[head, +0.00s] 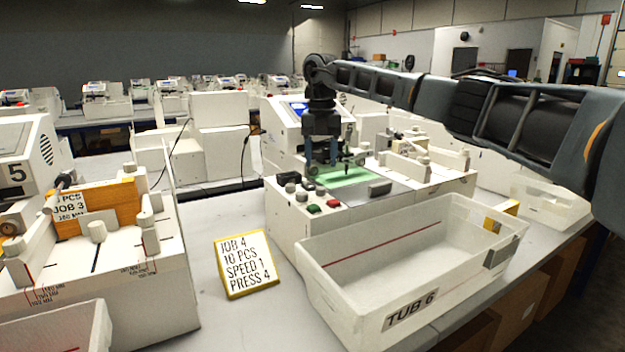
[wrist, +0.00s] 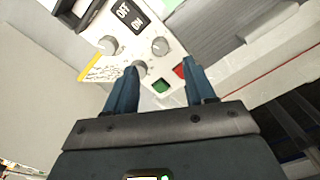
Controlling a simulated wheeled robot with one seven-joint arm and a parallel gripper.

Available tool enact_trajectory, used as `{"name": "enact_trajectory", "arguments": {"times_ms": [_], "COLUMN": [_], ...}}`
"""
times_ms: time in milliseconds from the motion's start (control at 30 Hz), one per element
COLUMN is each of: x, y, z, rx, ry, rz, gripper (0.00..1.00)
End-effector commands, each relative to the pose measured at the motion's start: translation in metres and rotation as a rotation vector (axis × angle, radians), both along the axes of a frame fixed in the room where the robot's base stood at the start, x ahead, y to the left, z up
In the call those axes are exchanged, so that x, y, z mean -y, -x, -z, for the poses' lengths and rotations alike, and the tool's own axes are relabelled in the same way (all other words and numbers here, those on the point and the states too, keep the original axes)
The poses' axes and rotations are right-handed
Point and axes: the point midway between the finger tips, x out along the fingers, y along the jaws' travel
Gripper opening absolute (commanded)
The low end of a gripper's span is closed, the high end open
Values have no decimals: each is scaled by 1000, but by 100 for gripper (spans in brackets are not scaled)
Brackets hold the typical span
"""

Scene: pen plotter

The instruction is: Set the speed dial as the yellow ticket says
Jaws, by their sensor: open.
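The yellow ticket (head: 247,264) stands on the table and reads JOB 4, SPEED 1, PRESS 4, with a PCS line between. The plotter's control panel (head: 321,215) carries several small grey knobs (head: 302,196). In the wrist view the knobs are an upper left knob (wrist: 108,44), an upper right knob (wrist: 159,46) and a lower knob (wrist: 139,68). I cannot read their labels or pointers, so I cannot tell which is the speed dial. My gripper (head: 322,168) is open and empty above the panel side of the plotter, fingers pointing down, apart from the knobs.
A green button (wrist: 160,86) and a red button (wrist: 180,70) sit beside the knobs, with an OFF/ON switch (wrist: 128,18) above. The white TUB 6 (head: 400,255) stands in front of the plotter. Another plotter (head: 100,270) is at left. Bare table lies around the ticket.

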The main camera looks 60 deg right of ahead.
Motion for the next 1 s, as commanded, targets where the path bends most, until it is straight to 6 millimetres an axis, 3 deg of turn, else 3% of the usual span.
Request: {"name": "enact_trajectory", "arguments": {"times_ms": [500,900,1000], "x": [0,0,-1], "y": [0,0,0], "z": [66,77,77], "rx": [0,0,0], "ry": [-1,0,0], "rz": [0,-1,-1], "gripper": [54,54,47]}}
